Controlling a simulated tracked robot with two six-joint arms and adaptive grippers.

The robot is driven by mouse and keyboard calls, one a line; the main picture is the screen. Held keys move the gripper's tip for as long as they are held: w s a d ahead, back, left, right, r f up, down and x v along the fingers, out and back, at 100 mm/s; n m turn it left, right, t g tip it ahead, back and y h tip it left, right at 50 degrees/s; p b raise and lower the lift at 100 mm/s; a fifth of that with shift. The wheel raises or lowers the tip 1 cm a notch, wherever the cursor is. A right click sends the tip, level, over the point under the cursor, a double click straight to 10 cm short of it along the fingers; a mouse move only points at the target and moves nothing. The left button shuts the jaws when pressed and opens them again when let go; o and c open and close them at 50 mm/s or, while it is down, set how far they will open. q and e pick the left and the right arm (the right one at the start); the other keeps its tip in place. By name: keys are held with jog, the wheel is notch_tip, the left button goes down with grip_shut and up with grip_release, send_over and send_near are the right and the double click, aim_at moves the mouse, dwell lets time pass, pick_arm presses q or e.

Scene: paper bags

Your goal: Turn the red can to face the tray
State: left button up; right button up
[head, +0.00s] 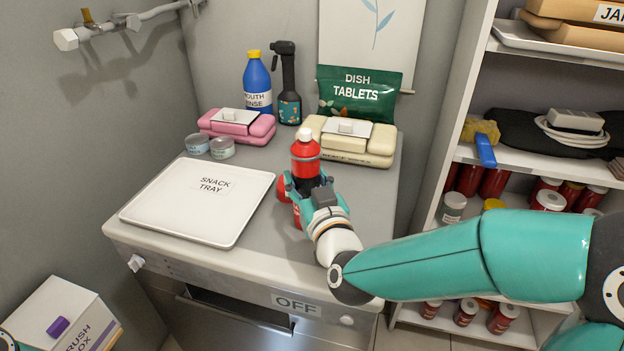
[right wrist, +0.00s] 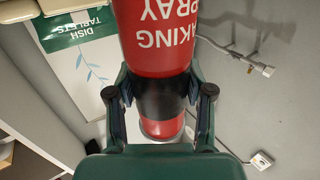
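The red can (head: 305,160) stands upright near the right side of the counter, to the right of the white snack tray (head: 190,212). My right gripper (head: 313,190) reaches it from the front right, with its fingers on either side of the can. In the right wrist view the gripper (right wrist: 160,103) is shut on the can's dark band. The can's red body (right wrist: 157,38) shows upside-down white lettering ending in "AKING SPRAY", turned to the wrist camera. In the head view no lettering on the can is readable. My left gripper is not in view.
Behind the can lies a cream case (head: 350,143) in front of a green dish tablets bag (head: 357,97). A pink case (head: 236,126), two small tins (head: 222,148), a blue bottle (head: 257,82) and a black spray bottle (head: 288,85) stand behind the tray. Shelves (head: 535,160) are at right.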

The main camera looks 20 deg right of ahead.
jog(key=o, duration=0.5)
jog(key=shift+s, duration=0.1)
